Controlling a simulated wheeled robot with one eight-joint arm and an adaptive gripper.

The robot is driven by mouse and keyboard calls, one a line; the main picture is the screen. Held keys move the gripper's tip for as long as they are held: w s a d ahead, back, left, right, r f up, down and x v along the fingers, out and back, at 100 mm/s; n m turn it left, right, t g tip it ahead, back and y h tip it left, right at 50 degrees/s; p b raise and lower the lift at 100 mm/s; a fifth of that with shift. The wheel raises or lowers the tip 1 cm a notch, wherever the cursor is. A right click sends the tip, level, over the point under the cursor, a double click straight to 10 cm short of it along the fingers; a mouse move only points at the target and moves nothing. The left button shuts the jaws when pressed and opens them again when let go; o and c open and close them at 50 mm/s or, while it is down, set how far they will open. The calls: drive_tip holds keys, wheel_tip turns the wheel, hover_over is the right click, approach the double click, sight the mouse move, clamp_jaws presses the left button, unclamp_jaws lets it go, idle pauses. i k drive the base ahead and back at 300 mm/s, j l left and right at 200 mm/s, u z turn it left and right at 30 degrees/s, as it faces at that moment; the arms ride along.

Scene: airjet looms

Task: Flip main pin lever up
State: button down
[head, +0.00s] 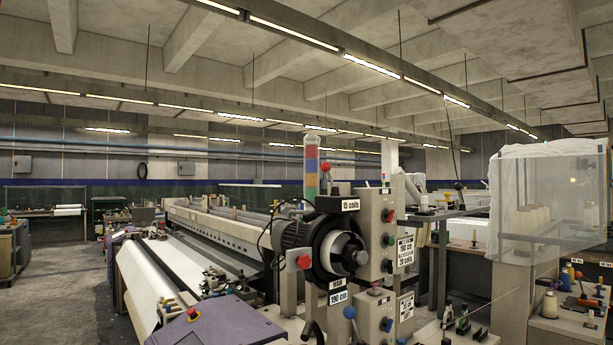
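A loom's end (320,245) fills the middle of the head view, with a round black drum unit (343,252) on its front. A red ball knob (304,262) sits at the left of the drum unit. My gripper is not in view.
Grey control boxes (376,232) with red and green buttons stand right of the drum. A purple cover (215,325) with a red button is at the front left. A clear panel (548,205) and a bench with thread cones (550,305) are at right. An aisle (65,290) is free at left.

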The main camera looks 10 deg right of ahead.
sight(326, 167)
drive_tip(key=i+j, duration=0.3)
drive_tip(key=j, duration=0.15)
drive_tip(key=i+j+z, duration=0.15)
drive_tip(key=i+j, duration=0.15)
drive_tip(key=j, duration=0.15)
